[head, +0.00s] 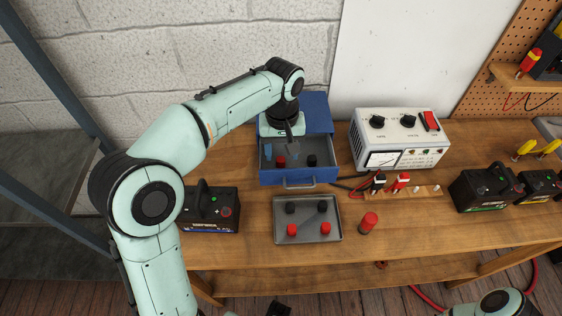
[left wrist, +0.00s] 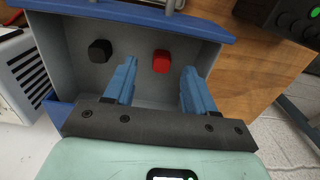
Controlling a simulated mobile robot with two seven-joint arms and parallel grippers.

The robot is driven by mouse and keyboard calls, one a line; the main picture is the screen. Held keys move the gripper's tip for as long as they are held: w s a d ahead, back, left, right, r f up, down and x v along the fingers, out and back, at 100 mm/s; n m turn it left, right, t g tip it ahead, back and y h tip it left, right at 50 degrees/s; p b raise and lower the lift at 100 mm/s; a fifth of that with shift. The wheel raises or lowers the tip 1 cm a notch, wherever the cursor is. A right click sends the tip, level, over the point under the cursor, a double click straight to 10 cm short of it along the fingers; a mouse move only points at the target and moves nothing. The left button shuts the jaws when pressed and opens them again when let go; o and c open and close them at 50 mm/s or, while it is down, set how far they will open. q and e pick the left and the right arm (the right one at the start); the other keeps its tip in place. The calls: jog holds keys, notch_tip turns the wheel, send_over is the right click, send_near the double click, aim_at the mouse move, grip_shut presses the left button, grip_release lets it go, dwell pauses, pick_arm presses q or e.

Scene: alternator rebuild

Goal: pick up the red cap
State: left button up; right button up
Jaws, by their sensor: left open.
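A red cap (head: 281,161) lies in the open blue drawer (head: 325,177). In the left wrist view the red cap (left wrist: 162,61) shows on the drawer floor, beyond and between the two blue fingertips. A black cap (left wrist: 100,51) lies beside it in the drawer, apart from the fingers; it also shows in the head view (head: 312,160). My left gripper (left wrist: 159,69) is open and empty, pointing down into the drawer over the red cap. Two more red caps (head: 291,229) (head: 325,228) stand in the grey tray in front. My right gripper is not seen.
The grey tray (head: 308,237) also holds two black caps. A red cylinder (head: 368,222) stands right of it. A white tester (head: 400,138) stands right of the drawer box. Black batteries (head: 212,209) (head: 485,188) stand at both sides. The drawer walls stand close around my left gripper.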

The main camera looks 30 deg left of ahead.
aim_at(281, 160)
pick_arm(q)
notch_tip(281, 160, down, 3)
jog(key=shift+s+a+f, duration=0.1)
jog(key=shift+f, duration=0.05)
jog(key=c, duration=0.9)
jog(key=shift+o, duration=0.2)
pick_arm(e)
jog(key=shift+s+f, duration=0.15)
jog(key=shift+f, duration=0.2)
